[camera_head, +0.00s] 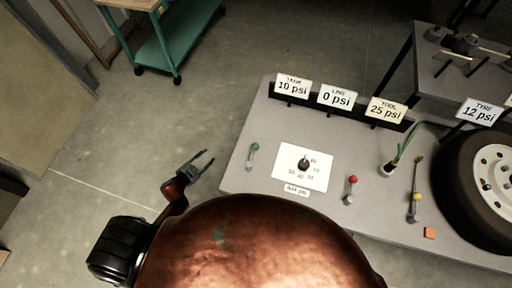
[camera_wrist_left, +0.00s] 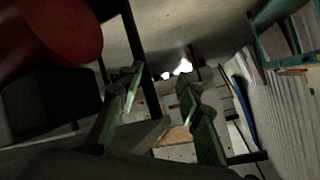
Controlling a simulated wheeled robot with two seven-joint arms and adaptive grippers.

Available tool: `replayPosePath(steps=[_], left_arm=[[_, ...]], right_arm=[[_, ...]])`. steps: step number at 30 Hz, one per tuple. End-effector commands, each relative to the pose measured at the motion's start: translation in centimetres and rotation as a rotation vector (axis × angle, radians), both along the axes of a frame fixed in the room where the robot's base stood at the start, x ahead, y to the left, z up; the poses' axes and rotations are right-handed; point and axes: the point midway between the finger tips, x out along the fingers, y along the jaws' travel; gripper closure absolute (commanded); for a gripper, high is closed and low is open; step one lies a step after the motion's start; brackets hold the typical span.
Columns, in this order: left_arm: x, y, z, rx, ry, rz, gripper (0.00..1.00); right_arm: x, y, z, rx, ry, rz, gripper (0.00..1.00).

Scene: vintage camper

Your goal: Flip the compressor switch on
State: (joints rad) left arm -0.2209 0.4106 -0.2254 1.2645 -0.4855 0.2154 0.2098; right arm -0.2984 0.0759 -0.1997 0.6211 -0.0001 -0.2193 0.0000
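A grey bench panel (camera_head: 268,125) carries several small controls; no label naming the compressor switch can be read. A green-knobbed lever (camera_head: 253,150) stands near the panel's left edge. A red-knobbed lever (camera_head: 351,185) stands right of the white dial (camera_head: 304,166). A yellow-jointed lever (camera_head: 415,205) is farther right, beside the tyre. My left gripper (camera_head: 208,158) is off the panel's left side, left of the green-knobbed lever and apart from it. Its fingers are spread and empty, as they also show in the left wrist view (camera_wrist_left: 160,78). My right gripper is not in view.
Signs along the back read tank 10 psi (camera_head: 292,86), line 0 psi (camera_head: 337,97), tool 25 psi (camera_head: 387,109) and tyre 12 psi (camera_head: 479,112). A wheel (camera_head: 470,190) lies at the right. A teal cart (camera_head: 172,40) stands behind. The floor left of the panel is clear.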

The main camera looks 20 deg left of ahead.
Motion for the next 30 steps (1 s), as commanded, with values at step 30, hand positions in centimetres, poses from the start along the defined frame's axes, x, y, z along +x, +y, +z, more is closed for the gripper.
replayPosePath(steps=[30], left_arm=[[0.7, -21.9, 21.3, 0.167, -0.458, -0.995, 0.67]], right_arm=[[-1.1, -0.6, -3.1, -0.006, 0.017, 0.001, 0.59]])
